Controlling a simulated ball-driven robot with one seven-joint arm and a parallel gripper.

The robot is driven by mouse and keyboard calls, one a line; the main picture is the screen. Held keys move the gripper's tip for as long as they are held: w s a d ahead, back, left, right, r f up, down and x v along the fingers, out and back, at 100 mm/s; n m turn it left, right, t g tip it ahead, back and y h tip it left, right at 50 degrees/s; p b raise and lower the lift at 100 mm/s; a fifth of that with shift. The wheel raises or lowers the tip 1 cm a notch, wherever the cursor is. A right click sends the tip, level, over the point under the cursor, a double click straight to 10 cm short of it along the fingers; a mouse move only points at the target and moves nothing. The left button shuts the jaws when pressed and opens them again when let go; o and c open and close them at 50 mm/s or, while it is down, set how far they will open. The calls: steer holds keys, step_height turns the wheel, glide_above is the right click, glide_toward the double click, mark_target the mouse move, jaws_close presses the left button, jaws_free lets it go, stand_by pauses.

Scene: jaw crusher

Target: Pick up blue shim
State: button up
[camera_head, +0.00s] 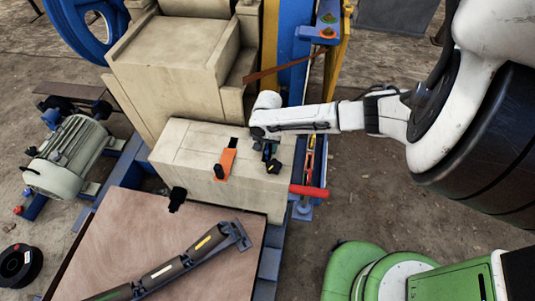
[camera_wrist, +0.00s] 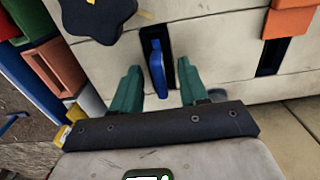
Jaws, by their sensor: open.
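The blue shim (camera_wrist: 156,62) stands in a narrow dark slot in the beige block (camera_wrist: 228,62) in the wrist view. My gripper (camera_wrist: 159,68) is open, with its two teal fingers on either side of the shim and gaps visible on both sides. I cannot tell how deep the fingers reach along it. In the head view my gripper (camera_head: 270,156) is at the right part of the beige block's top, and it largely hides the shim there.
An orange shim (camera_head: 226,163) sits in another slot to the left. A black star knob (camera_wrist: 97,15) is close to the fingers. A red-handled tool (camera_head: 309,190) lies to the right of the block. A brown plate (camera_head: 130,235) lies in front.

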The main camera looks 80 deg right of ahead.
steer(key=shift+f, duration=0.3)
steer(key=shift+c, duration=0.2)
jaws_close()
stand_by(1.0)
